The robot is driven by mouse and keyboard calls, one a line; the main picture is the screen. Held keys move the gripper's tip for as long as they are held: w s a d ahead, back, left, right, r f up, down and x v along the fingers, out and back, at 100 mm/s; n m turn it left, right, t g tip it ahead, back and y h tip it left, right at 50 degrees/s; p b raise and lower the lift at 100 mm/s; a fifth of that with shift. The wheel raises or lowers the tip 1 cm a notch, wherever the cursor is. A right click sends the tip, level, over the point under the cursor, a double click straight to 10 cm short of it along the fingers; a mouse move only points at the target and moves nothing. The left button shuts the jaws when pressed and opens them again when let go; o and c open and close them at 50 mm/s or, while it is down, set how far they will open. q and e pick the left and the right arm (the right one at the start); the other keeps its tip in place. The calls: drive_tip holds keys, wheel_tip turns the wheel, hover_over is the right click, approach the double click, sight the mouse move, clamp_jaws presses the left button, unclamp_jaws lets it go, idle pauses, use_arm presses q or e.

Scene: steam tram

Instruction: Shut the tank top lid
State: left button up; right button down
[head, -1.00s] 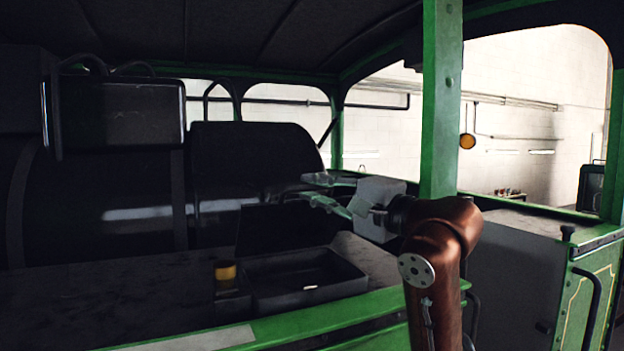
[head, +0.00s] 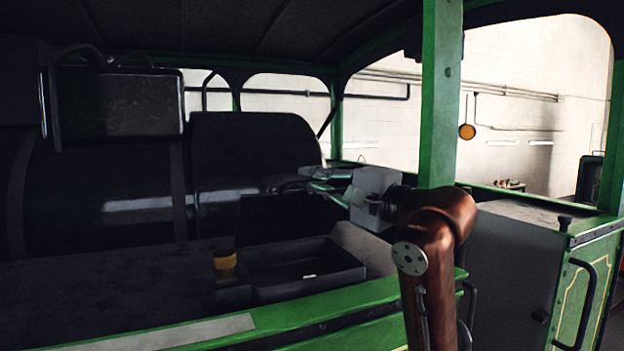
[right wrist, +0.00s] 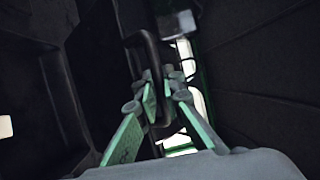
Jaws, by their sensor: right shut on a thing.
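The tank top lid (head: 282,220) is a dark panel standing up, open, behind the open box-shaped tank top (head: 312,287) in the head view. My right gripper (head: 308,187) reaches in from the right at the lid's upper edge. Its green fingers are shut on a dark bar handle (head: 285,184) there. In the right wrist view the handle is a dark loop (right wrist: 155,58) between the fingertips of my right gripper (right wrist: 160,88). The exact contact is dim. My left gripper is not in view.
A yellow cap (head: 225,262) stands left of the open box. A green post (head: 441,95) rises just behind my right arm. A green edge (head: 300,316) runs along the front. The dark flat top (head: 100,290) at the left is clear.

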drive_tip(key=shift+s+f+b, duration=0.15)
drive_tip(key=shift+f+b, duration=0.25)
drive_tip(key=shift+b, duration=0.25)
drive_tip(key=shift+s+d+f+n+t+y+b, duration=0.65)
drive_tip(key=shift+s+f+b, duration=0.5)
drive_tip(key=shift+f+b, duration=1.25)
drive_tip(key=shift+s+d+f+n+t+y+b, duration=0.1)
drive_tip(key=shift+s+f+n+t+y+b, duration=0.65)
drive_tip(key=shift+b, duration=2.65)
drive_tip(key=shift+s+d+f+n+y+b, duration=0.35)
drive_tip(key=shift+s+f+y+b, duration=0.9)
drive_tip(key=shift+f+b, duration=1.5)
drive_tip(key=shift+s+r+h, duration=0.15)
drive_tip(key=shift+s+h, duration=0.15)
drive_tip(key=shift+h, duration=0.05)
